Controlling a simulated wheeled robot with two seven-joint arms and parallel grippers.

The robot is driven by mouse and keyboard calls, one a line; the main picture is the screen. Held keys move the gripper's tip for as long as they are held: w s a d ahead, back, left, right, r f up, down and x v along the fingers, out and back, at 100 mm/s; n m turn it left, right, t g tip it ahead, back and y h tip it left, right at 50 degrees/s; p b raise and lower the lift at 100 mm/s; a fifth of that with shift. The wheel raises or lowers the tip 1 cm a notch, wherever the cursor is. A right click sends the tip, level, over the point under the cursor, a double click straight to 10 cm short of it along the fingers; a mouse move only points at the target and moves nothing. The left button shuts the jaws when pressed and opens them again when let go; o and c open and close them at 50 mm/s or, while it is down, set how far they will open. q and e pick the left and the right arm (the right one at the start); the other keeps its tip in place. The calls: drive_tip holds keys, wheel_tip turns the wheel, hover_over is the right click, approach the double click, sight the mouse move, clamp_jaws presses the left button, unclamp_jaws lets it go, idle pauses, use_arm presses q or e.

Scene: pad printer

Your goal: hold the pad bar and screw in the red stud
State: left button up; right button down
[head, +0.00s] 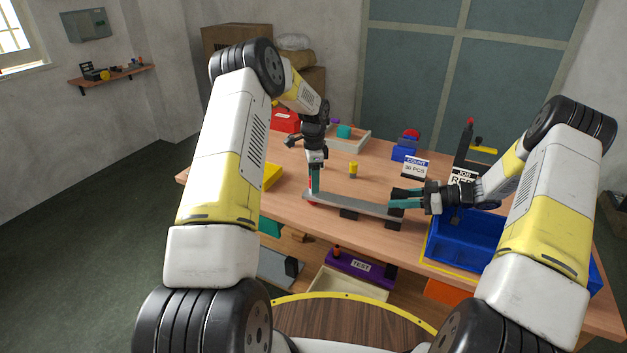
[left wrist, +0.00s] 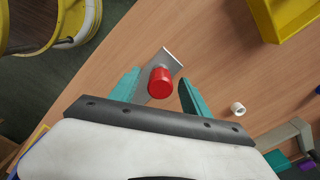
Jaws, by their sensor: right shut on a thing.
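The grey pad bar (head: 352,203) lies level above the front of the table, with dark blocks beneath it. My right gripper (head: 397,203) is shut on the bar's right end. The red stud (left wrist: 160,82) stands at the bar's other end, between the two teal fingers of my left gripper (left wrist: 157,92), with a gap on each side. That gripper points down over the bar's left end in the head view (head: 314,187), where only a little red shows beside the fingers. How deep the stud sits cannot be told.
A blue bin (head: 440,239) stands at the front right, near the job sign (head: 463,177) and the count sign (head: 416,167). A yellow cylinder (head: 353,170) stands behind the bar. A yellow bin (left wrist: 290,18) and a small white ring (left wrist: 238,108) show in the left wrist view.

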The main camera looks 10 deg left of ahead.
drive_tip(key=shift+s+d+f, duration=0.1)
drive_tip(key=shift+f, duration=0.25)
use_arm(q)
wheel_tip(320, 180, up, 12)
idle(0.6)
use_arm(e)
drive_tip(key=c, duration=1)
unclamp_jaws()
drive_tip(key=shift+o, duration=0.6)
drive_tip(key=shift+r, duration=0.2)
drive_tip(key=v, duration=1.2)
